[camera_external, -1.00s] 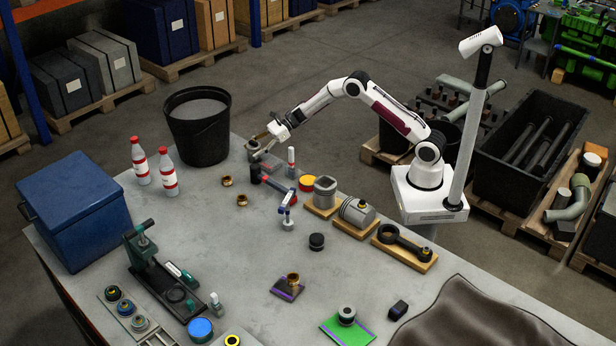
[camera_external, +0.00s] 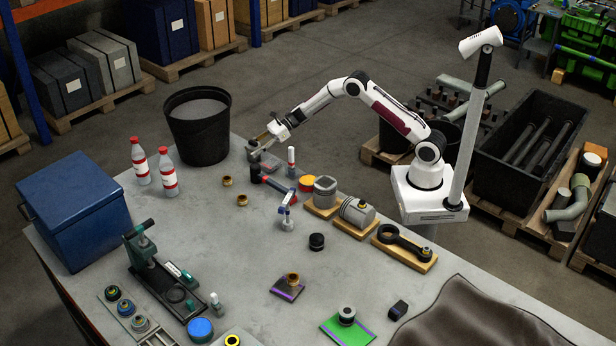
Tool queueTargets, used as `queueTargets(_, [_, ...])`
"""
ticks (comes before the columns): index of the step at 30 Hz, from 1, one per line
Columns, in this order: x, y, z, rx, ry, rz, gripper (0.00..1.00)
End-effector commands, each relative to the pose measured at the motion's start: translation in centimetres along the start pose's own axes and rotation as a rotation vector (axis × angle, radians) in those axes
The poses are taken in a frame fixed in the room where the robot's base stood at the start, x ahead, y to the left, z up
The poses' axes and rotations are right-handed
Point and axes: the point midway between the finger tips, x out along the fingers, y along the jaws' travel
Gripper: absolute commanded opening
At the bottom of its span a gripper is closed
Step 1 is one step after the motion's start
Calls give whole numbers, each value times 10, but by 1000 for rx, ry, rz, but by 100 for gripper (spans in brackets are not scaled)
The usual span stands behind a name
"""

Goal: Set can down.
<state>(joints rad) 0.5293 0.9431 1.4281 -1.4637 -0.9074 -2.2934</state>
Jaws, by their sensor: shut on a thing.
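My gripper (camera_external: 260,143) is at the far edge of the grey workbench (camera_external: 205,235), to the right of the black bucket. It is shut on the can, which shows only as a small dim shape at the fingertips. The fingers and clutter hide most of it, and I cannot tell whether its base touches the bench. A dark cylinder (camera_external: 255,173) stands just below the gripper in the picture, beside a red-and-black tool (camera_external: 277,187).
The black bucket (camera_external: 198,137) stands close on the left. A white-and-red marker-like bottle (camera_external: 291,162) and a red-and-yellow round part (camera_external: 307,183) are close on the right. Two brass rings (camera_external: 227,181) lie in front. The bench's middle left is clear.

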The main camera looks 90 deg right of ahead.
Motion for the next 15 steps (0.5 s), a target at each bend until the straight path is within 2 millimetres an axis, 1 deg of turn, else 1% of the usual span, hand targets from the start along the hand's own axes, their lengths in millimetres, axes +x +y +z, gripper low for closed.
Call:
queueTargets(8, [-8, 0, 20, -3, -2, -1, 9])
queueTargets(15, [-21, 0, 52, -5, -3, -2, 9])
